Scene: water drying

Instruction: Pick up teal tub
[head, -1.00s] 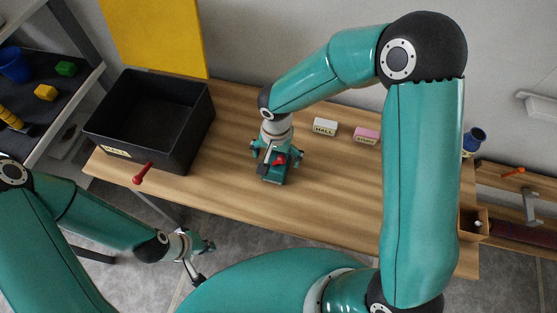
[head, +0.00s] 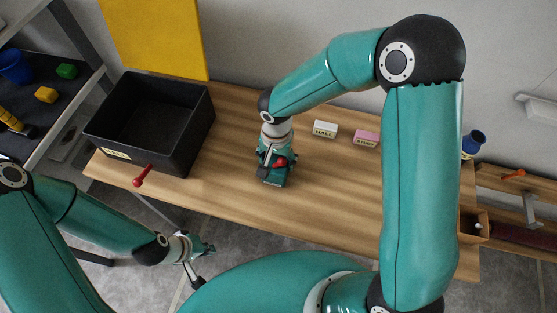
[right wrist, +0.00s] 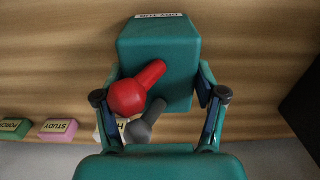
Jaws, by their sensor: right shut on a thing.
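The teal tub (head: 270,181) stands on the wooden table; in the right wrist view the tub (right wrist: 158,48) has a white label along its far edge. A red round-ended object (right wrist: 135,92) and a grey one (right wrist: 146,122) stick out of the tub. My right gripper (head: 272,163) is shut on the tub, with a finger against each side in the wrist view (right wrist: 160,95). It hides part of the tub in the head view. My left gripper (head: 202,262) is open and empty, low in front of the table.
A black crate (head: 195,130) stands at the table's left, with a red-handled item (head: 143,176) at its front. A white block (head: 325,129) and pink block (head: 365,138) lie behind right. A blue cup (head: 473,141) is further right. The table's middle front is clear.

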